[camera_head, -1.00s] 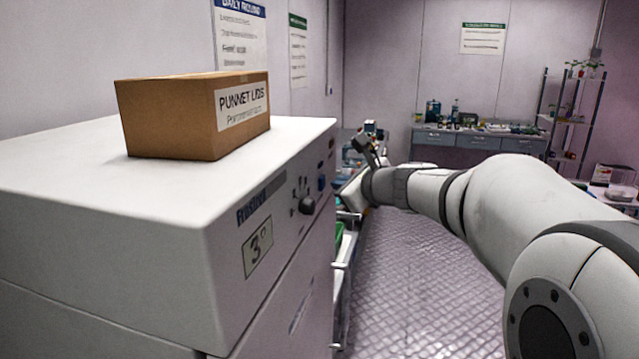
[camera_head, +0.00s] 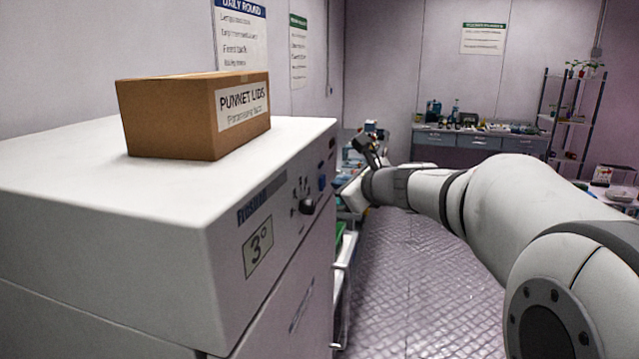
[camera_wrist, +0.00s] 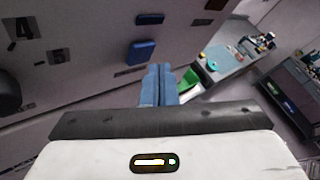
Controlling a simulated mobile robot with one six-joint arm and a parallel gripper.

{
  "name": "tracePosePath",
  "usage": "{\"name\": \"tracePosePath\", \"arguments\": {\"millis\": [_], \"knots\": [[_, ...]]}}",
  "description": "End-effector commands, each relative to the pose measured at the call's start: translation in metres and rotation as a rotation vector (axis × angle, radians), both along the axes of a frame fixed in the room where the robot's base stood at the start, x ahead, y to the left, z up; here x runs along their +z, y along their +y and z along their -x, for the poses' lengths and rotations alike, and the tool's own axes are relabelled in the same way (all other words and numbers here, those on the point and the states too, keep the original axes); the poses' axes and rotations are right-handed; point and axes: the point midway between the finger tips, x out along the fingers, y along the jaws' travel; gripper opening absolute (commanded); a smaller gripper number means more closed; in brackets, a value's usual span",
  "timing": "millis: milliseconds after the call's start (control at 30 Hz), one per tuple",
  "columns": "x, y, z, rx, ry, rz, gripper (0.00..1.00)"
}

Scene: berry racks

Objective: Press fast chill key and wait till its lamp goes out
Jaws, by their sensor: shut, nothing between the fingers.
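The white cabinet (camera_head: 150,215) stands at the left, its front panel carrying a 3° display (camera_head: 258,248) and a black dial (camera_head: 307,205). A blue key (camera_head: 322,183) is on this panel and also shows in the wrist view (camera_wrist: 142,50). Above it in the wrist view is a small dark blue rectangle (camera_wrist: 150,19), perhaps the lamp; I see no clear glow. My gripper (camera_wrist: 158,70) has its blue fingers together and empty, with the tips just below and right of the key in the picture. Contact with the key cannot be told.
A cardboard box labelled punnet lids (camera_head: 190,120) sits on the cabinet. A green crate (camera_wrist: 188,82) and a grey bench (camera_wrist: 222,65) lie beyond the gripper. The patterned floor (camera_head: 400,290) beside the cabinet is clear. A far bench (camera_head: 480,142) stands at the back wall.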

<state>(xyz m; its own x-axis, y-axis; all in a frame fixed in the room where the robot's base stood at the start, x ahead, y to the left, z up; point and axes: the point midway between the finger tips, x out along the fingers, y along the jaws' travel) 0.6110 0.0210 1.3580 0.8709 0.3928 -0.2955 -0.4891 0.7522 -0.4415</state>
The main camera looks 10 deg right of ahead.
Motion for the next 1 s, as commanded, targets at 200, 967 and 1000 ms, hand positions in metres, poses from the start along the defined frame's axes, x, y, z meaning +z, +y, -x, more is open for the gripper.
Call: {"name": "tracePosePath", "arguments": {"millis": [200, 967, 1000], "knots": [[0.000, 0.006, 0.000, 0.002, 0.000, 0.000, 0.00], [0.000, 0.011, -0.001, 0.000, 0.000, 0.000, 0.00], [0.000, 0.011, -0.002, 0.000, 0.000, 0.000, 0.00]]}}
